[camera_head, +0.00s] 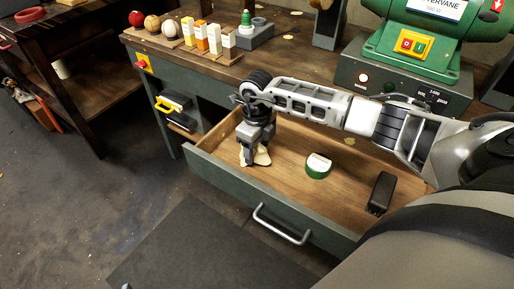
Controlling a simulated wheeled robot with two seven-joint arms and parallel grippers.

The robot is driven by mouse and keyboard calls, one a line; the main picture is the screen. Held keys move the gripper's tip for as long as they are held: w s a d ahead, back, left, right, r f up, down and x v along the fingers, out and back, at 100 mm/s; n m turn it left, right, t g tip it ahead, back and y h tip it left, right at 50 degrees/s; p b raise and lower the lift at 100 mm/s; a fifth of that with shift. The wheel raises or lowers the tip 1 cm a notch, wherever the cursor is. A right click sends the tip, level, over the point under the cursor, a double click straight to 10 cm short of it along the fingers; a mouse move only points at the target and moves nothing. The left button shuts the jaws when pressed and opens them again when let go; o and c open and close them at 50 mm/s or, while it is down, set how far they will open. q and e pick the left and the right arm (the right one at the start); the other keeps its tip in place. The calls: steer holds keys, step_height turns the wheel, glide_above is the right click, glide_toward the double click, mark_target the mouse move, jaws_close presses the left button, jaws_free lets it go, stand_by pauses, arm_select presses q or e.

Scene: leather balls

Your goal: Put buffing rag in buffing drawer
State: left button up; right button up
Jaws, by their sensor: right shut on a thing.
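The buffing drawer (226,181) is pulled open below the workbench, with a grey-green front and a wooden inside. My right gripper (254,150) points down into the left part of the drawer. It is shut on the buffing rag (262,158), a cream cloth that shows below and beside the fingers. The rag is at or just above the drawer floor; I cannot tell whether it touches. My left gripper is not in view.
In the drawer lie a green and white round tin (318,166) and a black brush-like block (381,193). On the workbench (285,55) stand balls, several coloured bars and a green grinder (425,45). The drawer floor between rag and tin is clear.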

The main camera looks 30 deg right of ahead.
steer(key=shift+f, duration=0.35)
steer(key=shift+f, duration=0.2)
steer(key=o, duration=1)
steer(key=shift+r, duration=0.2)
step_height(320, 180, up, 12)
steer(key=shift+f, duration=0.1)
